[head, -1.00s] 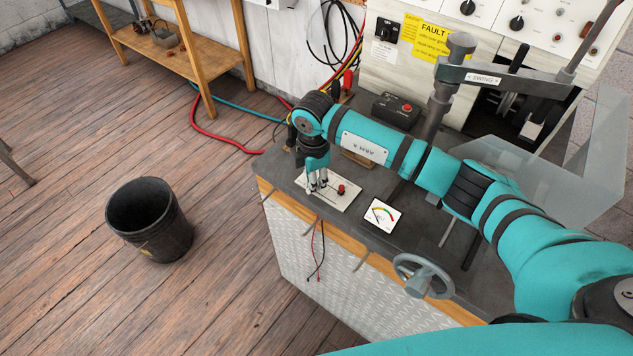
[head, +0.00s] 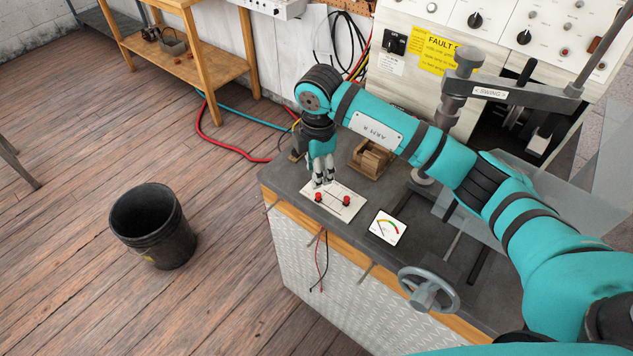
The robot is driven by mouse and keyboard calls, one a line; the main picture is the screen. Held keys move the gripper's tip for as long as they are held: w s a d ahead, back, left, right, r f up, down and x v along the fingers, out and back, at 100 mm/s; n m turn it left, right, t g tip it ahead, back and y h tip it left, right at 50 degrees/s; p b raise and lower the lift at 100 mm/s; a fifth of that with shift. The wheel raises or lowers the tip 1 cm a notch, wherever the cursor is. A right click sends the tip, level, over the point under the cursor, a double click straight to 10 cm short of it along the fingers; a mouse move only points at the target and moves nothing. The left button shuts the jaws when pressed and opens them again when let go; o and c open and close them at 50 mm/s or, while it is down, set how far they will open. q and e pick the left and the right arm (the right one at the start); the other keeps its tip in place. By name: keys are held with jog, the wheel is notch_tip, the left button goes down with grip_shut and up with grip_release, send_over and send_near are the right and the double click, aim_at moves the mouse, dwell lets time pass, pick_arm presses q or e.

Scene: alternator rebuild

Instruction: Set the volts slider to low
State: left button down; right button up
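A white slider plate (head: 333,207) lies flat on the dark bench top near its front left corner. It carries a left red knob (head: 319,197) and a right red knob (head: 346,201) with dark lines between them. The lettering is too small to read, so I cannot tell which one is volts. My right gripper (head: 324,182) points down just behind the left knob, over the plate's back left part. Its fingers are close together, and whether they are open or shut is unclear. It appears to hold nothing. My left gripper is out of view.
A dial meter (head: 387,228) lies right of the plate, with a handwheel (head: 428,288) farther right at the bench front. A wooden block (head: 371,159) sits behind the plate. A metal post with a swing arm (head: 510,95) stands behind my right arm. A black bucket (head: 153,225) stands on the floor.

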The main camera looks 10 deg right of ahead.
jog(key=shift+s+r, duration=0.1)
jog(key=shift+r, duration=2.05)
